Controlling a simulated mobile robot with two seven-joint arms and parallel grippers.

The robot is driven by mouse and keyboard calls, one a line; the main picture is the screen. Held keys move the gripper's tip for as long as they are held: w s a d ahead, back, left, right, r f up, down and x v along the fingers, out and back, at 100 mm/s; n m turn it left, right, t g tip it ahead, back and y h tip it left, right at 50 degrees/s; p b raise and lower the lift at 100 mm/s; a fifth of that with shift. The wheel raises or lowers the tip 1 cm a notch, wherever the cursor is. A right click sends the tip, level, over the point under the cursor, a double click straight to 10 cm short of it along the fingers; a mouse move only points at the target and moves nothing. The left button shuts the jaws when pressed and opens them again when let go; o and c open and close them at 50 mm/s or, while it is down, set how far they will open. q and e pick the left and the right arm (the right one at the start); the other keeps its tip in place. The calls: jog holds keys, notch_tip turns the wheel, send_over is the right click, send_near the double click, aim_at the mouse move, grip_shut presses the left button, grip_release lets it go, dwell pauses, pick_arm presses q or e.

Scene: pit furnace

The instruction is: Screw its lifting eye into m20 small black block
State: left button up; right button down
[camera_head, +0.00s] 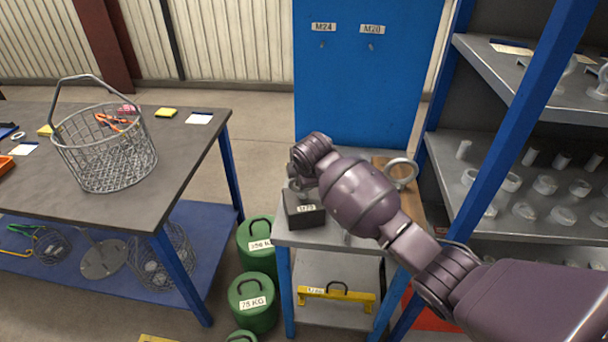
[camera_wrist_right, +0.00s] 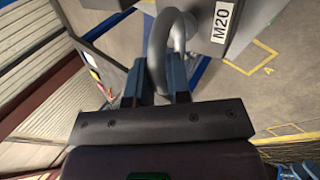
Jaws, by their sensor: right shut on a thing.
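The small black block (camera_head: 304,212) with a white M20 label stands on the grey workbench. It also shows at the top of the right wrist view (camera_wrist_right: 245,22), with its label facing the camera. A grey lifting eye (camera_wrist_right: 158,48) is between the fingers of my right gripper (camera_wrist_right: 158,88), which is shut on its ring. In the head view the right gripper (camera_head: 297,184) is right over the block, partly hidden by my wrist. The eye's shank meets or nearly meets the block; I cannot tell how deep it sits. My left gripper is out of view.
A larger ring eye (camera_head: 402,173) stands on a wooden board at the bench's right. The blue panel (camera_head: 368,85) rises behind, with M24 and M20 labels. Shelves (camera_head: 535,190) with metal parts stand right. A wire basket (camera_head: 105,150) is on the left table; green weights (camera_head: 254,303) stand below.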

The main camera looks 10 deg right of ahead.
jog(key=shift+f, duration=0.55)
dwell(0.6)
jog(key=shift+s+f, duration=0.25)
jog(key=shift+f, duration=0.2)
dwell(0.4)
jog(key=shift+w+r, duration=0.1)
jog(key=shift+r, duration=0.2)
jog(key=shift+w+r, duration=0.15)
jog(key=shift+r, duration=0.55)
jog(key=shift+s, duration=0.2)
dwell(0.4)
jog(key=shift+f, duration=0.55)
dwell(0.9)
jog(key=shift+s+f, duration=0.2)
jog(key=shift+f, duration=0.2)
dwell(0.5)
jog(key=shift+r, duration=0.3)
